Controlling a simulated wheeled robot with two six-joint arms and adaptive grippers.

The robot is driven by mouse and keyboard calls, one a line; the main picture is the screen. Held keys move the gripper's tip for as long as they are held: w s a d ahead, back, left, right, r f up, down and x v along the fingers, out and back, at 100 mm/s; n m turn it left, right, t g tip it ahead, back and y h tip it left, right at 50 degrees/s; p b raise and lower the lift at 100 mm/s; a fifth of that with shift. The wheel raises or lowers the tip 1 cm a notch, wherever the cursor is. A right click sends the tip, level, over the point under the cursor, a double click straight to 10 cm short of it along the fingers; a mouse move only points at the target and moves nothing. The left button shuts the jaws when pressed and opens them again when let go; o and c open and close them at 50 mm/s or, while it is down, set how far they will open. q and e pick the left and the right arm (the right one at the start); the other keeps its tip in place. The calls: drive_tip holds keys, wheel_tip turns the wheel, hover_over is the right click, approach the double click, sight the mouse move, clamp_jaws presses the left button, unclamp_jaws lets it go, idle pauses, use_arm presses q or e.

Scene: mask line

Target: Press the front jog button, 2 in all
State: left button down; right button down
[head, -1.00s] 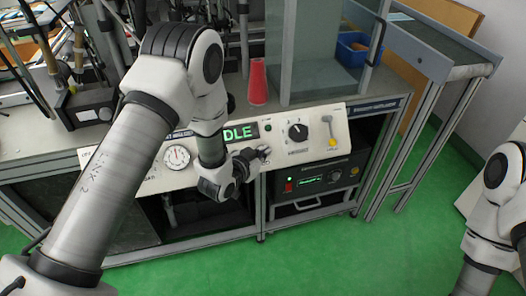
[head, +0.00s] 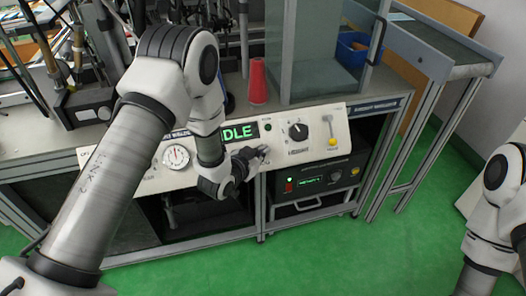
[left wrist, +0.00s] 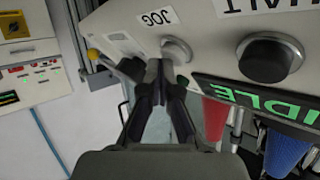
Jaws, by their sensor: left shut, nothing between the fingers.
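The jog button (left wrist: 177,50) is a round grey button on the pale sloped control panel (left wrist: 120,18), beside the JOG label, in the left wrist view. In the head view my left gripper hides it. My left gripper (head: 262,153) is over the front of the panel, between the green display and the rotary knob. In the left wrist view my left gripper (left wrist: 158,68) is shut and empty, its fingertips close beside the jog button. I cannot tell whether they touch it. My right arm stands at the right edge of the head view; its gripper is out of frame.
A green display (head: 240,132) reads IDLE, partly hidden by my arm. Green floor lies in front.

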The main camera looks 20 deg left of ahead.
use_arm(q)
drive_tip(key=shift+w+a+f, duration=0.1)
idle(0.5)
drive_tip(key=shift+s+d+r+p, duration=0.4)
drive_tip(key=shift+s+r, duration=0.1)
drive_tip(key=shift+r, duration=0.05)
drive_tip(key=s+d+r+p, duration=0.2)
drive_tip(key=s+r, duration=0.1)
drive_tip(key=shift+s+r+p, duration=0.1)
drive_tip(key=shift+p, duration=0.3)
idle(0.6)
